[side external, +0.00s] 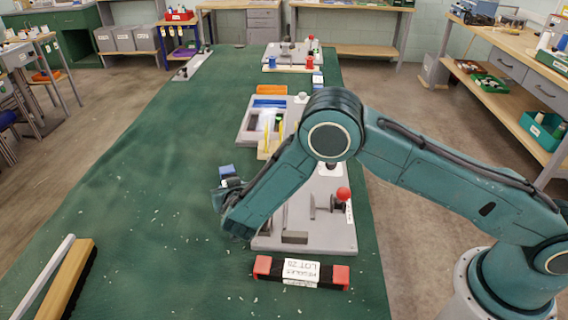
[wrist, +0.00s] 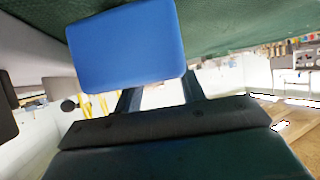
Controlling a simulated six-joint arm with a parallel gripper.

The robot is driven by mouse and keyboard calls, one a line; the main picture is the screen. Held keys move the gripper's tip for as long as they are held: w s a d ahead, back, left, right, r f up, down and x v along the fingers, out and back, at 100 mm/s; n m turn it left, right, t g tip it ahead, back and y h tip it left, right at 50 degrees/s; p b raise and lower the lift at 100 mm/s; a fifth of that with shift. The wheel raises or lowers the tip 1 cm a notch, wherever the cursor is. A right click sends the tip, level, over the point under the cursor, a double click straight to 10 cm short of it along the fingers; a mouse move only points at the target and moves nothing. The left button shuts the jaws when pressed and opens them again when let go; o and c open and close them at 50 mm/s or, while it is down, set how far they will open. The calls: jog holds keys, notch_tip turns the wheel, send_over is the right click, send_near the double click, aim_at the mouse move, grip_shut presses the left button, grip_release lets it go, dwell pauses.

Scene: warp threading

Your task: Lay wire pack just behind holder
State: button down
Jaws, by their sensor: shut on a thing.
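My gripper (side external: 229,183) is shut on a blue block, likely the wire pack (side external: 226,169), and holds it above the green mat, left of the grey fixture plate. In the wrist view the blue block (wrist: 127,46) shows a plain rounded face beyond the two dark fingers of my gripper (wrist: 160,97). Its other sides are hidden. A black bar with red ends (side external: 263,267), perhaps the holder, lies on the mat at the near side.
The grey fixture plate (side external: 340,238) with a red-knobbed lever (side external: 343,194) stands below my arm. A grey tray (side external: 243,131) with yellow pieces is behind it. A wooden brush (side external: 68,280) and a pale bar (side external: 45,277) lie at the near left. The mat's left middle is clear.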

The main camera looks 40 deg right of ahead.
jog(key=shift+f, duration=0.4)
jog(key=c, duration=0.8)
grip_release()
jog(key=shift+o, duration=0.2)
jog(key=shift+f, duration=0.15)
jog(key=v, duration=1.4)
